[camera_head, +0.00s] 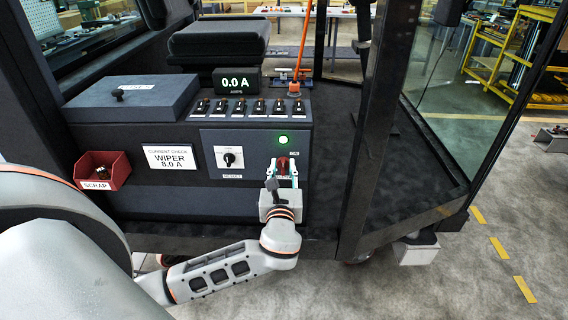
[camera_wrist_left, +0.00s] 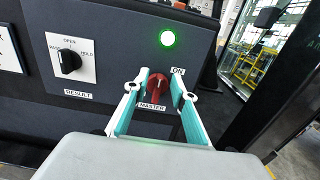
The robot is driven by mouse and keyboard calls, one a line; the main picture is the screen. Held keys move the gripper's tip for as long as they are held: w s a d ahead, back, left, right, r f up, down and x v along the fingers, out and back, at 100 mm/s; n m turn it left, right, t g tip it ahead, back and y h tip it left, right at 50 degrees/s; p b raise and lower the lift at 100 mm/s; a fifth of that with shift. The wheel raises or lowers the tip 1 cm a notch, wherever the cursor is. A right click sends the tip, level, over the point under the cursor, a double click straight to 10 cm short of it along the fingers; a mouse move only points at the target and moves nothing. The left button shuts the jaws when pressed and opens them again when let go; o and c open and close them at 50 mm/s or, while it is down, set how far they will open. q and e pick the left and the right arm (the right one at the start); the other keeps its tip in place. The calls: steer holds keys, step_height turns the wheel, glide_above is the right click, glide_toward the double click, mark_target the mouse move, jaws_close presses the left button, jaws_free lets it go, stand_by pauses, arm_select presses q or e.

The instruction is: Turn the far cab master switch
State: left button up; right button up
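The red master switch (camera_head: 283,165) is on the lower right of the cab's dark control panel. In the left wrist view the red knob (camera_wrist_left: 157,86) sits above a MASTER label, with an ON label at its upper right. My left gripper (camera_head: 284,172) is at the switch; in the wrist view its two teal-padded fingers (camera_wrist_left: 158,88) stand apart, one on each side of the knob. Small gaps seem to show, but contact is hard to tell. A green lamp (camera_head: 283,139) above the switch is lit. My right gripper is out of view.
A black RESULT selector (camera_head: 229,158) is left of the switch. Above are a row of toggles (camera_head: 242,107) and a display (camera_head: 237,80) reading 0.0 A. A red scrap bin (camera_head: 103,171) hangs at left. A dark cab post (camera_head: 375,130) stands close at right.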

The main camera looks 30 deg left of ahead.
arm_select(q)
steer(key=shift+x, duration=0.85)
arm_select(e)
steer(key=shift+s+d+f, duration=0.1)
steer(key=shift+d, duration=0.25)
arm_select(q)
jaws_close()
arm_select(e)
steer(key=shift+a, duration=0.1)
